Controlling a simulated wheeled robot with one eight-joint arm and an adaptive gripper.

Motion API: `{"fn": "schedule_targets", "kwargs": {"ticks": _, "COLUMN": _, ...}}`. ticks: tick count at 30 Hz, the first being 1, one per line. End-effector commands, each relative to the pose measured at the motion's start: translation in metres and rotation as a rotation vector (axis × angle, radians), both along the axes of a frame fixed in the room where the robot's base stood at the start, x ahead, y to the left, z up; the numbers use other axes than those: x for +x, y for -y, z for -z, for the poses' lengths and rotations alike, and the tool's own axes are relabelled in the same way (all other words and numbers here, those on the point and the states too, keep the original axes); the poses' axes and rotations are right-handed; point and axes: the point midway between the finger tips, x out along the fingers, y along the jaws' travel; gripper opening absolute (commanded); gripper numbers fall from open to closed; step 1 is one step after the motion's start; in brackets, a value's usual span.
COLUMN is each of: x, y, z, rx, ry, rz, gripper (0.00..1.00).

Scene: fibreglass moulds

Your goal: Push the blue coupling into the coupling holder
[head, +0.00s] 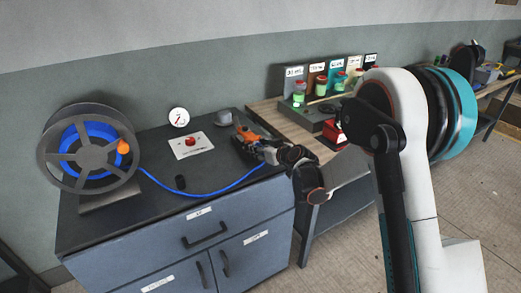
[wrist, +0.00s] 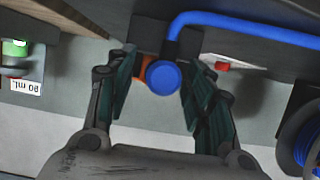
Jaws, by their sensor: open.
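The blue coupling (wrist: 163,77) shows in the wrist view as a round blue end between the two fingers of my gripper (wrist: 157,65). The fingers are spread, with a visible gap on each side of it. A blue hose (wrist: 245,28) bends down towards it, passing a dark block (wrist: 185,43) that may be the coupling holder. An orange part sits just left of the coupling. In the head view my gripper (head: 262,150) is at the right end of the dark bench, by the orange tool (head: 245,133), and hides the coupling. How deep the coupling sits is not visible.
The hose reel (head: 88,160) stands at the bench's left end, its hose lying across the top. Several bottles stand on a rack (head: 312,115) on the wooden bench to the right.

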Motion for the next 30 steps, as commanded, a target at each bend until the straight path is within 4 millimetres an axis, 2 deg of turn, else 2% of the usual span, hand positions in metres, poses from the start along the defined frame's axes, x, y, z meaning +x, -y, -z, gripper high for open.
{"fn": "schedule_targets", "kwargs": {"ticks": 15, "x": -0.0001, "y": -0.0001, "z": 0.0000, "rx": 0.000, "ry": 0.000, "rz": 0.000, "gripper": 0.48}}
{"fn": "schedule_targets", "kwargs": {"ticks": 16, "x": -0.0001, "y": -0.0001, "z": 0.0000, "rx": 0.000, "ry": 0.000, "rz": 0.000, "gripper": 0.46}}
{"fn": "schedule_targets", "kwargs": {"ticks": 22, "x": -0.0001, "y": -0.0001, "z": 0.0000, "rx": 0.000, "ry": 0.000, "rz": 0.000, "gripper": 0.01}}
{"fn": "schedule_targets", "kwargs": {"ticks": 30, "x": -0.0013, "y": 0.0009, "z": 0.0000, "rx": 0.000, "ry": 0.000, "rz": 0.000, "gripper": 0.00}}
